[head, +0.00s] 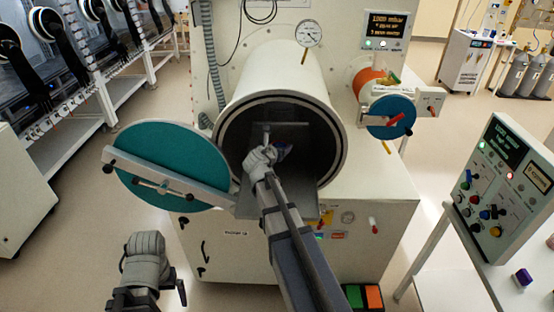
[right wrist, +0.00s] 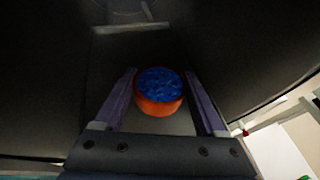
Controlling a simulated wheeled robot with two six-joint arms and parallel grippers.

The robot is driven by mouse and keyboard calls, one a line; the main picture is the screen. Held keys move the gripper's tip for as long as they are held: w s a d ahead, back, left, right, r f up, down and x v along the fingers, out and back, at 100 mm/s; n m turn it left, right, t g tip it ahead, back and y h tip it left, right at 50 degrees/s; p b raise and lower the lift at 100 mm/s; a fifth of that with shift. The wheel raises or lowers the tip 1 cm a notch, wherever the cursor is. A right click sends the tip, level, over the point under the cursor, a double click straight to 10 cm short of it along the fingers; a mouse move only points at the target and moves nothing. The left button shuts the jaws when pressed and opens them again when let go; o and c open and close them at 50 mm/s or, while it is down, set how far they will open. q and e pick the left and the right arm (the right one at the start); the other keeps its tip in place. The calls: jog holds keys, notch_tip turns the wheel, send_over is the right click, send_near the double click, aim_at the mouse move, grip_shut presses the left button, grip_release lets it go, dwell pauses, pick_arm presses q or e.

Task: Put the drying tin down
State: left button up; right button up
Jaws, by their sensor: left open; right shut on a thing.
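The drying tin (right wrist: 160,92) is a round orange tin with blue contents, between the fingers of my right gripper (right wrist: 158,78). My right arm reaches into the open round chamber (head: 228,112), and the right gripper (head: 272,152) is inside its mouth. A flat grey tray (head: 305,203) runs into the chamber below the gripper. I cannot tell whether the tin touches it. My left gripper (head: 150,290) is open and empty at the lower left, outside the chamber.
The chamber's teal round door (head: 165,150) hangs open on the left. A smaller port with a blue cover (head: 390,118) is at the right. A control panel (head: 505,185) stands on a side table at far right. The floor at left is clear.

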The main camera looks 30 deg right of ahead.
aim_at(279, 174)
jog(key=shift+s+f+b, duration=0.15)
jog(key=shift+f+b, duration=0.2)
jog(key=shift+b, duration=0.1)
notch_tip(279, 174, down, 9)
jog(key=b, duration=0.9)
jog(key=shift+f, duration=0.15)
jog(key=shift+f+b, duration=0.15)
jog(key=shift+b, duration=0.15)
jog(key=o, duration=1.4)
jog(key=shift+r+p, duration=0.4)
jog(key=shift+p, duration=0.05)
jog(key=p+v, duration=0.4)
jog(key=v, duration=0.7)
jog(key=shift+s+a, duration=0.3)
jog(key=shift+a, duration=0.05)
